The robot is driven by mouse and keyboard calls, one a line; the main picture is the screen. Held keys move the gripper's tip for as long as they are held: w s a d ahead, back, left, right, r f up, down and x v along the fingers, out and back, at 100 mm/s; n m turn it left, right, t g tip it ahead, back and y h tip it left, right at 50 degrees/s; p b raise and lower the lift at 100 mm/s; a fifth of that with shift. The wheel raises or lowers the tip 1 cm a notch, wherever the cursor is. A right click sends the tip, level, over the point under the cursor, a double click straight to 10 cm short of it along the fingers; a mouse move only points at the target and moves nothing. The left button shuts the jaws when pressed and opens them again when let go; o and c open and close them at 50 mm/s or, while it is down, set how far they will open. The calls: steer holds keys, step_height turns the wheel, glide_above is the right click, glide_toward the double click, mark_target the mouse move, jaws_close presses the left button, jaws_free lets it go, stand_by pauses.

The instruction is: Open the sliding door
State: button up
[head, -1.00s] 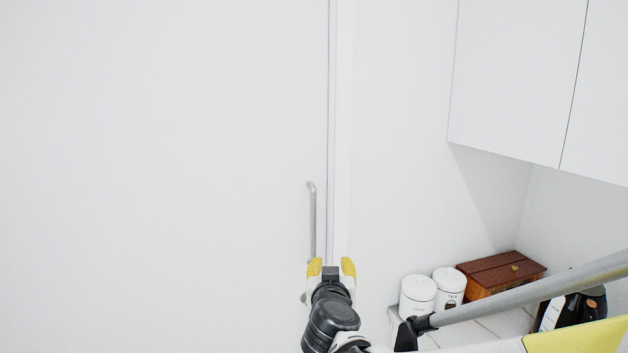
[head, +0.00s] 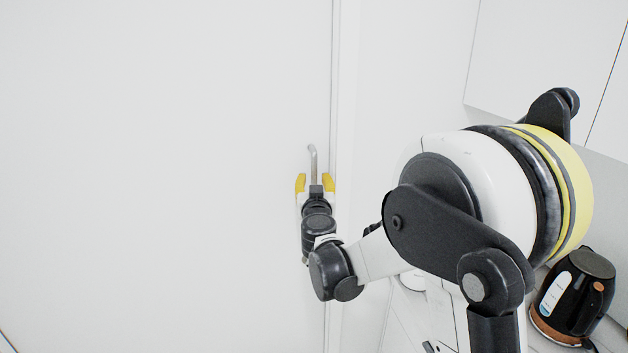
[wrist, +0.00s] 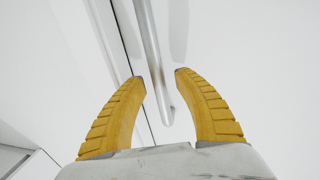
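The white sliding door (head: 170,150) fills the left and middle of the head view. Its upright metal bar handle (head: 312,160) is near the door's right edge. My gripper (head: 315,181) is at the handle, with yellow fingers open on either side in the picture. In the wrist view the handle (wrist: 154,60) runs down between the two open fingers (wrist: 160,74), and its lower end shows there. The fingers look apart from the bar. The handle's lower part is hidden by my gripper in the head view.
A black kettle (head: 573,295) stands on the white counter (head: 395,325) at lower right. White wall cabinets (head: 540,70) hang at upper right. My own arm covers much of the right side. The door frame (head: 346,120) runs upright just right of the handle.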

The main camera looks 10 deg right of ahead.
steer(key=shift+w+d, duration=0.15)
steer(key=shift+w, duration=0.25)
jaws_close()
